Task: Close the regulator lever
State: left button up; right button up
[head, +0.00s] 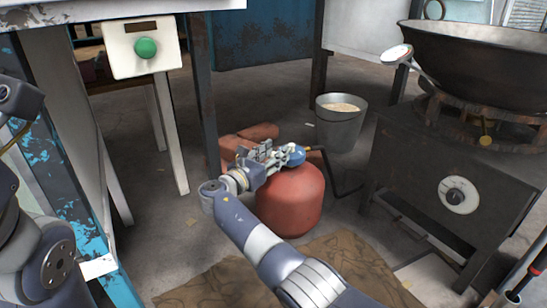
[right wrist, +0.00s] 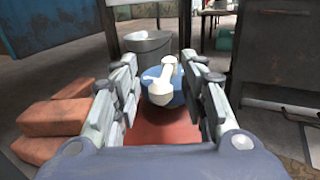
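The red gas cylinder (head: 292,203) stands on the floor, with the blue regulator (head: 298,154) on top. In the right wrist view the regulator (right wrist: 151,76) carries a cream-white lever (right wrist: 160,90), which points away from the camera. My right gripper (head: 280,153) is at the cylinder top. In the right wrist view its fingers (right wrist: 159,62) are spread either side of the lever, with gaps visible, so it is open and holds nothing. Part of my left arm shows at the left edge of the head view; its gripper cannot be made out.
Orange-red bricks (head: 249,140) lie behind and left of the cylinder. A metal bucket (head: 341,127) stands behind it. A dark stove (head: 445,185) with a wok (head: 480,60) is at right, joined by a dark hose. A brown cloth (head: 335,262) lies in front.

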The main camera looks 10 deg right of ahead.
notch_tip(320, 180, up, 9)
jog(key=shift+f, duration=0.1)
dwell(0.3)
